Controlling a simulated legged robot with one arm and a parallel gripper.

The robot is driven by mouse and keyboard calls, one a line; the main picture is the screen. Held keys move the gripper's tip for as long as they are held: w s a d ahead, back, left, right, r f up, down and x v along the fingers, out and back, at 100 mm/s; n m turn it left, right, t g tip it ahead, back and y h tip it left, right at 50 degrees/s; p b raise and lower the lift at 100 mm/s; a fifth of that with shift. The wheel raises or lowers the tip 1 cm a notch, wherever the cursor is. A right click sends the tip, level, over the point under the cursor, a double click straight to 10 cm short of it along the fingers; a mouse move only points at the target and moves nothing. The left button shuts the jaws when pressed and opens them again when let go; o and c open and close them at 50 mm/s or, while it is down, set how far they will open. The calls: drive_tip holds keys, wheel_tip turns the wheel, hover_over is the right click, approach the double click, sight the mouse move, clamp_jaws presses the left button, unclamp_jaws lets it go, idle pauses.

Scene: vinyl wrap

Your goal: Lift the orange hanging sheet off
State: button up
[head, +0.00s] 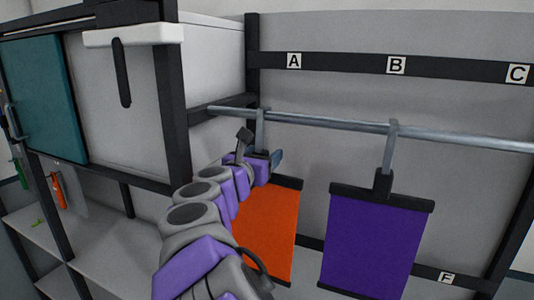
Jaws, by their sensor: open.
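The orange sheet (272,240) hangs from the metal rail (350,124) by a hook (261,122), under the letter A. It has dark bars at top and bottom. My arm covers its left part and the middle of its top. My gripper (262,148) is open at the lower part of this hook, just above the sheet's top bar. The fingers overlap the hook in the picture. Whether they touch it cannot be told.
A purple sheet (370,240) hangs on the same rail to the right, under B, with a gap between the sheets. A white cabinet (215,60) with a dark frame stands close on the left. Shelves (110,255) lie below it. The rail is free towards C.

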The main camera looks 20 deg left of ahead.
drive_tip(key=shift+d+r, duration=0.2)
drive_tip(key=shift+d, duration=0.9)
drive_tip(key=c, duration=0.5)
drive_tip(key=shift+c, duration=0.9)
drive_tip(key=shift+a+f, duration=0.1)
drive_tip(key=shift+a, duration=0.15)
drive_tip(key=c, duration=0.3)
drive_tip(key=shift+a, duration=0.5)
drive_tip(key=shift+c, duration=1.1)
drive_tip(key=shift+w+d+r, duration=0.1)
drive_tip(key=shift+d+r, duration=0.1)
drive_tip(key=shift+r, duration=0.2)
drive_tip(key=shift+d+r+p, duration=0.15)
drive_tip(key=shift+r+p, duration=0.2)
drive_tip(key=shift+r, duration=0.35)
drive_tip(key=shift+s, duration=0.2)
